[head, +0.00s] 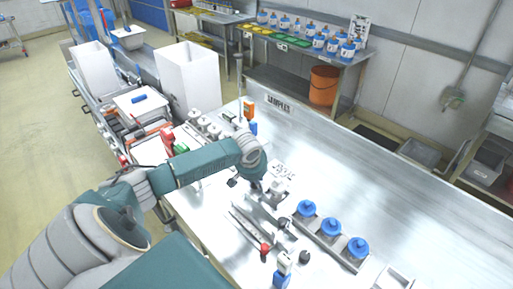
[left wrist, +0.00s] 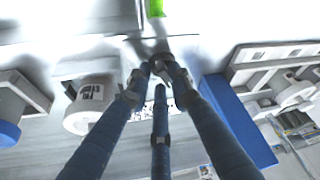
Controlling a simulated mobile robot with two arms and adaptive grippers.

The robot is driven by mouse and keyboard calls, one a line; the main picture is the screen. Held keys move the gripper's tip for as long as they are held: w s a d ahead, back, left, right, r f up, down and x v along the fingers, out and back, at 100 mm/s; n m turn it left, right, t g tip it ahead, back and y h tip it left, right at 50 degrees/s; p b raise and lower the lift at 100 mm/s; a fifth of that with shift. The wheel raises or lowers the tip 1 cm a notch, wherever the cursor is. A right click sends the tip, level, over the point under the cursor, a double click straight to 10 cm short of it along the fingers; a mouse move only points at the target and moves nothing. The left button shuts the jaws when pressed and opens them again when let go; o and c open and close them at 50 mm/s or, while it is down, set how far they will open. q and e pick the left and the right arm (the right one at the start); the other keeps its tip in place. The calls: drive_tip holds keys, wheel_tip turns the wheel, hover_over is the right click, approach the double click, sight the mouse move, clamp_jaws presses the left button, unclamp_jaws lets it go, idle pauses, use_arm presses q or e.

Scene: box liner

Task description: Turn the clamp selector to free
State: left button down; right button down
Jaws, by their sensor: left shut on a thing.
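My left gripper (head: 272,188) reaches down to a fixture on the steel bench (head: 400,190). In the left wrist view my left gripper (left wrist: 160,66) has its blue fingers drawn together on a small grey part, which seems to be the clamp selector (left wrist: 150,46). The fingers hide most of it, so its setting cannot be read. A printed white plate with dark marks (head: 284,170) lies just behind the gripper and is partly covered in the wrist view. A bright green piece (left wrist: 156,8) shows beyond the fingertips. My right gripper is not in view.
Blue-capped jars (head: 330,228) stand in a row right of the gripper. A red-knobbed part (head: 265,249) stands in front. An orange device (head: 249,108) and white bins (head: 188,75) are behind left.

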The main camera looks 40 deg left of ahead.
use_arm(q)
drive_tip(key=shift+w+a+r, duration=0.4)
drive_tip(key=shift+a+r, duration=0.05)
drive_tip(key=shift+r, duration=0.1)
drive_tip(key=c, duration=1.7)
unclamp_jaws()
drive_tip(key=shift+f, duration=0.1)
drive_tip(key=shift+o, duration=0.2)
drive_tip(key=shift+s+f, duration=0.1)
drive_tip(key=shift+f, duration=0.1)
drive_tip(key=shift+d, duration=0.1)
drive_tip(key=shift+s+d, duration=0.1)
drive_tip(key=v, duration=1.2)
